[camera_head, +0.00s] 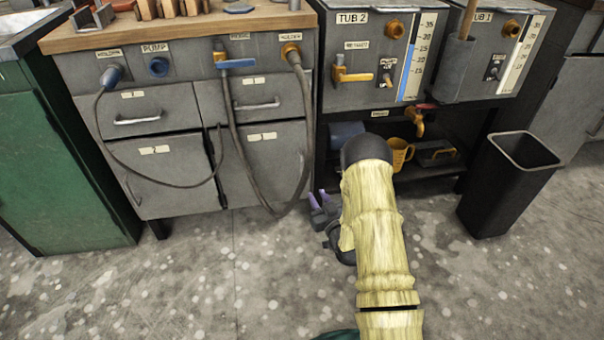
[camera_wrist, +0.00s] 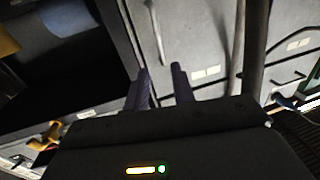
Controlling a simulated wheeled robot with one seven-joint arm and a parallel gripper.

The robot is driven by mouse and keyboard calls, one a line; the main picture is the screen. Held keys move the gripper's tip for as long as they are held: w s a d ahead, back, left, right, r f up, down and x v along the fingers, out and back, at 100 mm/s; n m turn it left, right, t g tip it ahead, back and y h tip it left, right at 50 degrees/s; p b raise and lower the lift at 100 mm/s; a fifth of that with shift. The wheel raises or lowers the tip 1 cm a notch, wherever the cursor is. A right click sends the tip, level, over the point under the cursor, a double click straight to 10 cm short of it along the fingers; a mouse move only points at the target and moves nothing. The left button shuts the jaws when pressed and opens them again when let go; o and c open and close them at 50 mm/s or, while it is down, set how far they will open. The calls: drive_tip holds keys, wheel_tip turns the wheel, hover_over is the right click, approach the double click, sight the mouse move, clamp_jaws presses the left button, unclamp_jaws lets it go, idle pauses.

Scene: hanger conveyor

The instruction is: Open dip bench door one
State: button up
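The grey dip bench (camera_head: 175,72) stands at the left of the head view under a wooden top. Below its two drawers are two shut doors, a right one (camera_head: 275,165) and a left one (camera_head: 172,185). Their small labels are hard to read; the right one seems to show a 1. In the wrist view, a long bar handle (camera_wrist: 155,30) lies on a grey door front beyond my fingers. My gripper (camera_head: 319,199) is low in front of the bench's right edge. Its two purple fingers are apart and empty, also in the wrist view (camera_wrist: 161,70), not visibly touching the handle.
Grey hoses (camera_head: 232,130) hang in loops before the doors. A black bin (camera_head: 507,180) stands on the floor further right. The floor before the bench's left side is clear.

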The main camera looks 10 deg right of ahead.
sight(302, 182)
drive_tip(key=w+a+b, duration=0.1)
drive_tip(key=w+b, duration=0.1)
drive_tip(key=w, duration=0.2)
drive_tip(key=w+b, duration=0.2)
drive_tip(key=w, duration=0.3)
drive_tip(key=w+a+b, duration=0.1)
drive_tip(key=w+b, duration=0.1)
drive_tip(key=w, duration=0.2)
drive_tip(key=shift+w+a, duration=0.25)
drive_tip(key=shift+a, duration=0.1)
drive_tip(key=shift+c, duration=0.5)
clamp_jaws()
